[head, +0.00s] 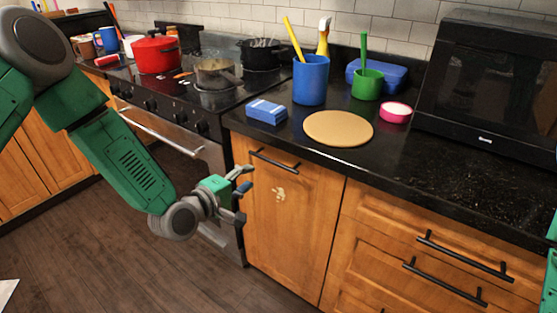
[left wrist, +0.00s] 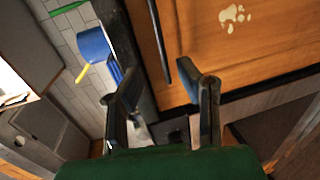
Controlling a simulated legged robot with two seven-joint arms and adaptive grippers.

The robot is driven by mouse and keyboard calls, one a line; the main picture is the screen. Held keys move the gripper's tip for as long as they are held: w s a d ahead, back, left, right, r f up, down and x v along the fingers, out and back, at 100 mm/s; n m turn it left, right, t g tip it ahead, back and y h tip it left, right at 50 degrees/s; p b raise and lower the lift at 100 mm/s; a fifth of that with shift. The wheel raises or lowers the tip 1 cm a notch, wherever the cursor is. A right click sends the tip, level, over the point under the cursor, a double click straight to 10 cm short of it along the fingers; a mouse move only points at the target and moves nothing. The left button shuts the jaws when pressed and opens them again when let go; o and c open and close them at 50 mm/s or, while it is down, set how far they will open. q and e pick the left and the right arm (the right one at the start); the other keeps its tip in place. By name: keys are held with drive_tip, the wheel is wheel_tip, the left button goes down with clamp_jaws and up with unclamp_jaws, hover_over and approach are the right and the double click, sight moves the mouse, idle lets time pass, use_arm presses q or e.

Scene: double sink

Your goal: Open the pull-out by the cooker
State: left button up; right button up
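The pull-out (head: 290,225) is a tall wooden front with a pale splotch, just right of the cooker, and it looks closed. Its black bar handle (head: 274,161) runs across near the top. My left gripper (head: 243,193) is open and empty in front of the pull-out's left part, below and left of the handle in the head view. In the left wrist view the handle (left wrist: 158,38) appears beyond the spread fingers (left wrist: 168,92), and the pull-out front (left wrist: 205,45) fills the upper right. I cannot tell the exact gap between fingers and handle. My right gripper is not in view.
The cooker (head: 170,125) stands left of the pull-out, with a red pot (head: 157,53) on top. Drawers (head: 430,250) with black handles are at the right. The counter (head: 450,165) carries a blue cup (head: 310,80), a round board (head: 338,128) and a microwave (head: 490,85). Floor in front looks clear.

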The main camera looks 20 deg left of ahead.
sight(275, 163)
use_arm(q)
drive_tip(key=x, duration=0.7)
drive_tip(key=b+x, duration=0.1)
drive_tip(key=x, duration=0.3)
drive_tip(key=shift+d, duration=0.35)
drive_tip(key=shift+w+f, duration=0.15)
drive_tip(key=shift+w, duration=0.2)
drive_tip(key=shift+a, duration=0.2)
drive_tip(key=shift+c, duration=0.5)
drive_tip(key=shift+d, duration=0.1)
clamp_jaws()
